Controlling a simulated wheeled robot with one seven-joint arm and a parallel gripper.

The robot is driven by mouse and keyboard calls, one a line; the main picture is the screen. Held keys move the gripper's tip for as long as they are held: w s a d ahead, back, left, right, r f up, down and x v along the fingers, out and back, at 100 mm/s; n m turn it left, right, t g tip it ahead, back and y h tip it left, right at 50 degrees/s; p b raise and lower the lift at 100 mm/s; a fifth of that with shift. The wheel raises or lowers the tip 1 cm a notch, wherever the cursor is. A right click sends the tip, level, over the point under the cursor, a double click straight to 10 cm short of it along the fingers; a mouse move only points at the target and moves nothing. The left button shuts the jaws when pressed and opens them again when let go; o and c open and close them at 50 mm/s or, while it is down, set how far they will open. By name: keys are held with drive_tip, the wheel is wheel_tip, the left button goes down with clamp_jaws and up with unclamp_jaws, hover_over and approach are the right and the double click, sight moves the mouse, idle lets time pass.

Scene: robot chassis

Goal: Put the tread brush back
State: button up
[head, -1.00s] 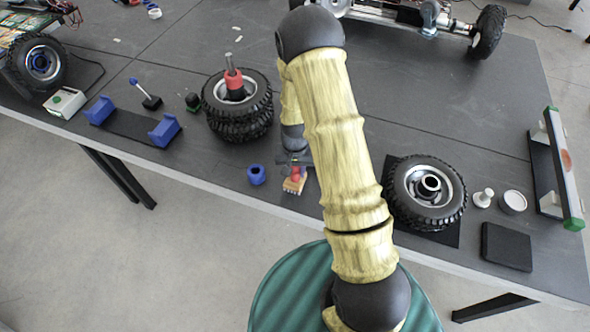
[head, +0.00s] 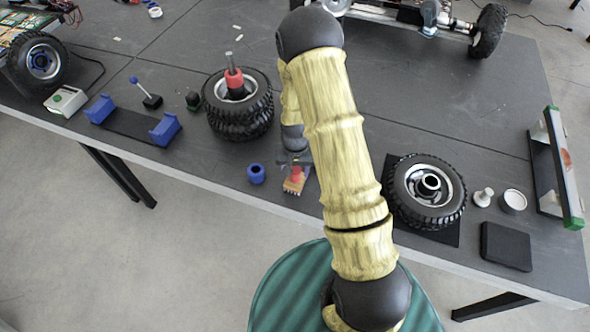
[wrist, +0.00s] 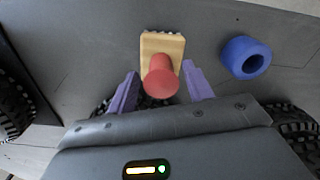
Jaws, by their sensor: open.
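The tread brush (wrist: 162,47) has a pale wooden block, dark bristles along one edge and a red knob handle (wrist: 160,78). In the head view the brush (head: 293,187) lies near the table's front edge, partly hidden by my arm. My gripper (wrist: 162,88) is open, with its two purple fingers on either side of the red handle. I cannot tell whether the fingers touch it. In the head view my gripper (head: 294,163) is mostly hidden behind my arm. A blue ring-shaped holder (head: 256,174) stands just left of the brush; it also shows in the wrist view (wrist: 245,58).
Stacked tyres (head: 238,112) with a red-collared post stand behind and left. Another wheel (head: 427,190) lies on a black mat to the right. A blue cradle (head: 163,129), a black pad (head: 506,246) and a white tin (head: 513,201) sit along the front. The table's middle is clear.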

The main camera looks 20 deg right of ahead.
wheel_tip(320, 180, up, 12)
drive_tip(key=b, duration=0.2)
idle(0.4)
idle(0.4)
drive_tip(key=s+r+n+t, duration=0.2)
drive_tip(key=s+r, duration=0.7)
drive_tip(key=s, duration=0.5)
drive_tip(key=shift+s+r+n+t, duration=0.15)
drive_tip(key=shift+r+n+t, duration=0.2)
drive_tip(key=shift+n, duration=0.45)
drive_tip(key=shift+c, duration=0.4)
